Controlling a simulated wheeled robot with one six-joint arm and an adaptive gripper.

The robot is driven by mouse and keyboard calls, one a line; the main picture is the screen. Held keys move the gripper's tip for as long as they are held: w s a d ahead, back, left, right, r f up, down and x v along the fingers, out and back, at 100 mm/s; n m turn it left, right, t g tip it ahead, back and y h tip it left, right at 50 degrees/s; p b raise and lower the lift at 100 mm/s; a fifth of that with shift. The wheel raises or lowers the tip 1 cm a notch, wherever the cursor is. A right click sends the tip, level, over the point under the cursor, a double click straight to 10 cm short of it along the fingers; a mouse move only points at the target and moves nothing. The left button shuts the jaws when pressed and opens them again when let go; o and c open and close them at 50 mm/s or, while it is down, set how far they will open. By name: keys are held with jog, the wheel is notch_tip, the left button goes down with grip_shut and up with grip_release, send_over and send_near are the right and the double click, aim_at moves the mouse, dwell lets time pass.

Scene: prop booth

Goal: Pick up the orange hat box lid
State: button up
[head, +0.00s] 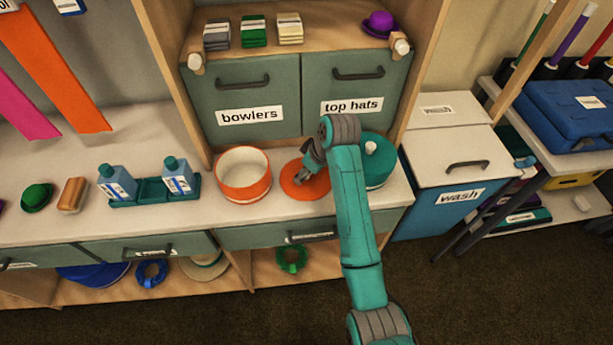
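The orange hat box lid (318,188) is a flat orange disc lying on the pale counter, right of the open orange hat box (244,190). The hat box is round, orange outside and white inside, and looks empty. My gripper (303,178) is over the lid, with its fingers pointing down and left toward the lid's middle. My arm reaches in from the lower right and hides part of the lid's right side. I cannot tell whether the fingers touch the lid or are shut on a knob.
A teal hat box (377,171) with a white knob stands close right of the lid, partly behind my arm. A teal tray (152,189) with two blue bottles is at left. Cabinet doors (243,97) rise behind the counter.

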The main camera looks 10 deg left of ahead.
jog(key=c, duration=1.1)
